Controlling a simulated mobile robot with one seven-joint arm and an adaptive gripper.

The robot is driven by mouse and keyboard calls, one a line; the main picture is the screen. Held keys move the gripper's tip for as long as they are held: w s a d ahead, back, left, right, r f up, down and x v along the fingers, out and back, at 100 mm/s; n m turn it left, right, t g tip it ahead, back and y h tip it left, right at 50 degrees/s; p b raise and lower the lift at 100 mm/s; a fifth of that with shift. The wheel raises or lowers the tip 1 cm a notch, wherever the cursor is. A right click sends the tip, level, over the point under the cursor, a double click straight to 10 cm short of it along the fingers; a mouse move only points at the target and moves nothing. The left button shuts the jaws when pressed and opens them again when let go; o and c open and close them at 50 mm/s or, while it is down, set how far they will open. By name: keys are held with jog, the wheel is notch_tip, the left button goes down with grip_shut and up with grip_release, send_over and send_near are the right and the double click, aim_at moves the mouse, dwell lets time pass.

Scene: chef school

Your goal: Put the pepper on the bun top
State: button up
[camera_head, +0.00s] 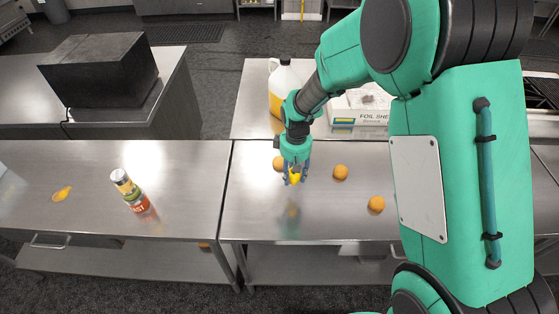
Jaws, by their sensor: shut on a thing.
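My gripper (294,178) is shut on a small yellow thing, which looks like the pepper (295,178). It holds the pepper above the right steel table, where a blurred reflection shows below it. Three round orange-brown things that look like buns are near it. One bun (279,163) is just left of and partly behind my gripper, one bun (340,172) is to its right, and another bun (376,204) is farther right and closer to the front edge. I cannot tell which one is the bun top.
A jug (284,85) of yellow liquid and a foil sheet box (360,112) stand at the back of the right table (262,205). The right table's front left is clear.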

jog(key=shift+s+a, duration=0.4)
jog(key=shift+w, duration=0.15)
send_over(280, 160)
jog(key=shift+w+a+f, duration=0.1)
jog(key=shift+w+f, duration=0.05)
jog(key=shift+f, duration=0.65)
jog(key=shift+f, duration=1.75)
jog(key=shift+f, duration=0.1)
